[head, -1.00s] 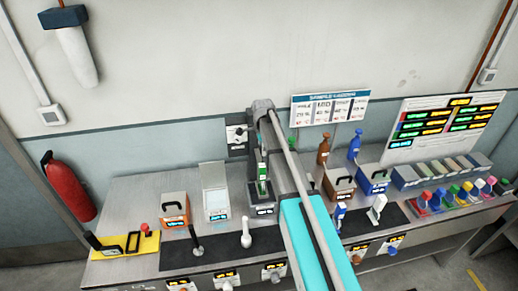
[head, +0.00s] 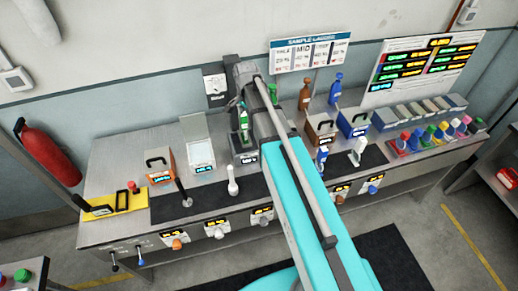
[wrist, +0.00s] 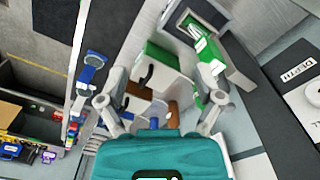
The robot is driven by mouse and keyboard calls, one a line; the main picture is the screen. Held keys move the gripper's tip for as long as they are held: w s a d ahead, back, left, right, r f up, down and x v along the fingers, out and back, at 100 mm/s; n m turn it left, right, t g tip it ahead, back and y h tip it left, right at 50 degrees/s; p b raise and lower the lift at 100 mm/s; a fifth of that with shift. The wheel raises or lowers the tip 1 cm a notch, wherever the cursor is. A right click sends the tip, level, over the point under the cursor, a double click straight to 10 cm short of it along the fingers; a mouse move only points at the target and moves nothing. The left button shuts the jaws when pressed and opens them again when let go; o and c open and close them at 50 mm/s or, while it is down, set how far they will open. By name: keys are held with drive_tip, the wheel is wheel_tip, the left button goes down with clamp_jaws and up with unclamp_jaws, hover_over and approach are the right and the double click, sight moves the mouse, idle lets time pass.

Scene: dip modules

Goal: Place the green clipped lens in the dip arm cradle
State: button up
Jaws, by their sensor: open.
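A green piece with a white part, which looks like the green clipped lens (head: 243,122), stands upright at the grey dip station (head: 243,155) at mid-bench in the head view. In the wrist view a green and white piece (wrist: 208,58) lies at the upper right, by a dark-framed holder (wrist: 198,22). I cannot tell whether it rests in the dip arm cradle. My gripper (wrist: 162,102) is open, with its fingers spread wide. The green piece is just beyond the right finger, and nothing is visibly held.
A green-topped box with a dark handle (wrist: 160,65) shows beyond the fingers. On the bench stand an orange box (head: 159,167), a white-screened unit (head: 200,150), a white upright tool (head: 232,182), and brown (head: 305,95) and blue (head: 336,90) bottles. Coloured knobs line the right end.

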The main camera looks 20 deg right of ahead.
drive_tip(key=s+n, duration=1.1)
drive_tip(key=s, duration=0.6)
drive_tip(key=shift+s+a, duration=0.3)
drive_tip(key=shift+s, duration=0.05)
wheel_tip(320, 180, down, 20)
drive_tip(key=b, duration=1.9)
drive_tip(key=shift+r+b, duration=0.15)
drive_tip(key=shift+b, duration=0.15)
